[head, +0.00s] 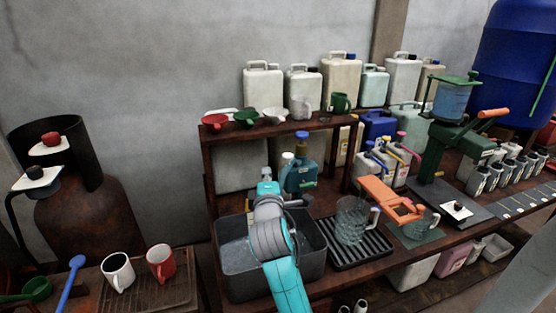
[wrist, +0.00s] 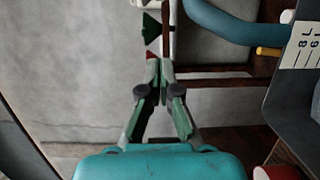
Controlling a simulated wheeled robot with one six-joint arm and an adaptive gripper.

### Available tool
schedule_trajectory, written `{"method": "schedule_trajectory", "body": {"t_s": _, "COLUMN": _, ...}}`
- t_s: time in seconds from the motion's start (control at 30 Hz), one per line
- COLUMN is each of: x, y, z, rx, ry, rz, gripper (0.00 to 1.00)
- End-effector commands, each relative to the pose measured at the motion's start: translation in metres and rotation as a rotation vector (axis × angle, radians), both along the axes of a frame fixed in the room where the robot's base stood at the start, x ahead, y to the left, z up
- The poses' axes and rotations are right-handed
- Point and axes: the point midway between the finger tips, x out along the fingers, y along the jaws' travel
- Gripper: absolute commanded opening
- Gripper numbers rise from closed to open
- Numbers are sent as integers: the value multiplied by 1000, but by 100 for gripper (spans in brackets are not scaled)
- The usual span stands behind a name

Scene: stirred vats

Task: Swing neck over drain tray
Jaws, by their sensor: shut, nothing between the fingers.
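An orange neck-like part (head: 385,197) slants down to the right at the right of the bench in the head view. Its lower right end is above a clear glass mug (head: 422,222) on a dark green mat. A black ribbed tray (head: 345,258), which looks like the drain tray, lies left of it with a glass jug (head: 352,222) standing on it. My gripper (wrist: 159,65) is shut and empty in the wrist view. In the head view my arm reaches up over the grey basin, left of the tray and apart from the orange part; the fingertips are hard to make out.
The grey basin (head: 232,282) is partly hidden by my arm. A teal jug with a blue cap (head: 301,176) stands behind it. A shelf (head: 270,128) with scoops and a green mug crosses above. A green press (head: 440,150) stands at the right.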

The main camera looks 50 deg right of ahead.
Motion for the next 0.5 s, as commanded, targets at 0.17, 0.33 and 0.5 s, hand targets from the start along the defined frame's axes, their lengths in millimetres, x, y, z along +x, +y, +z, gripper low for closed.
{"method": "schedule_trajectory", "body": {"t_s": 0.17, "x": 5, "y": -4, "z": 0, "rx": -1, "ry": -1, "rz": 0, "gripper": 0}}
{"method": "schedule_trajectory", "body": {"t_s": 0.33, "x": 20, "y": -21, "z": 0, "rx": -1, "ry": -1, "rz": -2, "gripper": 0}}
{"method": "schedule_trajectory", "body": {"t_s": 0.5, "x": 42, "y": -43, "z": 0, "rx": 0, "ry": 0, "rz": -1, "gripper": 0}}
